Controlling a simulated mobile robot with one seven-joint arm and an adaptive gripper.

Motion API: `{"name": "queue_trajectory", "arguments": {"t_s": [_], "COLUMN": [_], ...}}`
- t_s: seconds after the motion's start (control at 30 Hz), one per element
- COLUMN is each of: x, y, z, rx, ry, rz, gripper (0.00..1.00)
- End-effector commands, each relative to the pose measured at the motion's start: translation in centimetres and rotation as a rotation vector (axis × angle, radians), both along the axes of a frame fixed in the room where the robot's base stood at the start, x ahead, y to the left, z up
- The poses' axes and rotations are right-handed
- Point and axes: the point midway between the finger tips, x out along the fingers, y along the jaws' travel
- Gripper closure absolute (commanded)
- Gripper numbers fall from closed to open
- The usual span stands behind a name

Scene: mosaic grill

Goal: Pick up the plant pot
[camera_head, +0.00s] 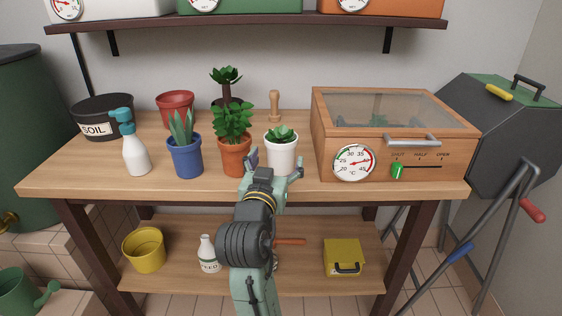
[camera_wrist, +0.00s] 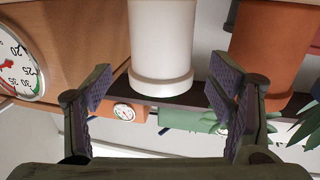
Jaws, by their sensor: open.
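A white plant pot (camera_head: 282,156) with a green succulent stands upright near the front edge of the wooden table (camera_head: 90,181). My gripper (camera_head: 274,168) is open in front of it, at about pot height. In the wrist view, which is upside down, the white pot (camera_wrist: 161,45) shows between the two spread fingers of my gripper (camera_wrist: 158,92), with gaps on both sides. No contact shows. A terracotta pot (camera_head: 236,160) with a leafy plant stands just left, and a blue pot (camera_head: 187,161) with a spiky plant stands further left.
A wooden propagator box (camera_head: 322,150) with a dial stands close on the right. A white spray bottle (camera_head: 135,158), a black soil tub (camera_head: 98,126), a red pot (camera_head: 175,107) and a wooden dibber (camera_head: 274,104) are also on the table. A shelf (camera_head: 250,22) hangs above.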

Motion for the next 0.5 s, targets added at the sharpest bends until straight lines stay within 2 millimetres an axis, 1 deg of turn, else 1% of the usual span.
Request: {"name": "queue_trajectory", "arguments": {"t_s": [0.03, 0.23, 0.37, 0.5], "x": [0.5, 1.9, 3.9, 5.7], "y": [-0.1, -0.4, -0.7, -1.0], "z": [0.4, 0.5, 0.9, 0.7], "rx": [0.0, 0.0, 0.0, -0.001], "ry": [-0.002, -0.002, -0.002, -0.003], "rz": [0.0, -0.001, -0.001, 0.001], "gripper": [0.24, 0.24, 0.24, 0.24]}}
